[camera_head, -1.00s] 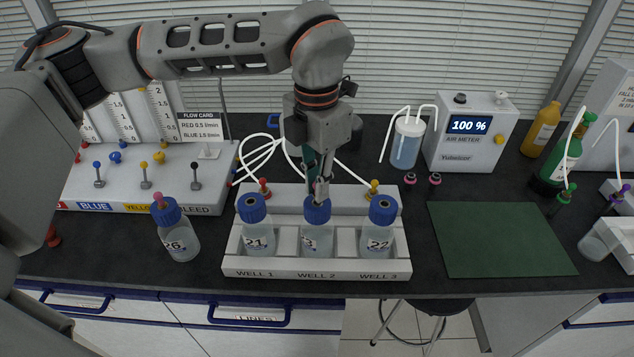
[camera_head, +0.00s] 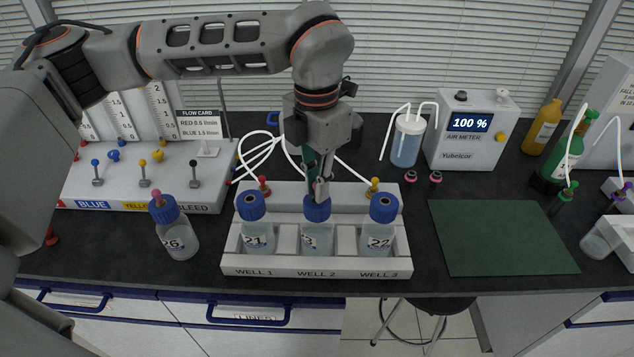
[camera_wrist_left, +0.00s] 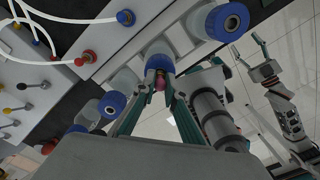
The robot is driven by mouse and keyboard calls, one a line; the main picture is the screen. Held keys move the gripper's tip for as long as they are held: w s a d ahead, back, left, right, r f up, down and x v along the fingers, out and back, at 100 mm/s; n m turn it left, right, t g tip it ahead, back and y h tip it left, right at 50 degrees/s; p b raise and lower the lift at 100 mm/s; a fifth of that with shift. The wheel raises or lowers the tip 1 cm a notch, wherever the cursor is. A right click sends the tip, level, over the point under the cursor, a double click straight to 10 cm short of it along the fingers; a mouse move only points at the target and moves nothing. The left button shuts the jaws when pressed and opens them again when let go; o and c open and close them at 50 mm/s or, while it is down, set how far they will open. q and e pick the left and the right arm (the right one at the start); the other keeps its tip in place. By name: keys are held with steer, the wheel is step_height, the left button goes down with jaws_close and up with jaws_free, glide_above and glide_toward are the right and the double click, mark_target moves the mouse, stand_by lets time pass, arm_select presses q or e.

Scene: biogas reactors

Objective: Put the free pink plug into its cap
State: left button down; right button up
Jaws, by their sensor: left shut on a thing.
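My left gripper (camera_head: 319,190) reaches down to the blue-capped bottle (camera_head: 317,240) in WELL 2, the middle well. It is shut on the pink plug, whose pink part shows between the fingertips (camera_wrist_left: 160,84) in the left wrist view. The plug is right at the blue cap (camera_head: 317,209); the cap also shows in the left wrist view (camera_wrist_left: 160,60). The fingers hide the plug's lower end, so I cannot tell whether it is in the cap's hole. My right gripper (camera_wrist_left: 249,58) shows at the right of the wrist view, its fingers apart and empty.
The white rack (camera_head: 316,272) holds bottles 21 (camera_head: 257,240) and 22 (camera_head: 378,240) close on either side. Bottle 26 (camera_head: 177,238), with a pink plug on top, stands left of it. The green mat (camera_head: 500,238) is clear.

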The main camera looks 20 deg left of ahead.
arm_select(q)
steer(key=shift+f+b, duration=0.4)
steer(key=shift+f, duration=0.15)
stand_by(0.6)
steer(key=c, duration=2)
jaws_free()
step_height(320, 180, up, 12)
steer(key=shift+r, duration=0.1)
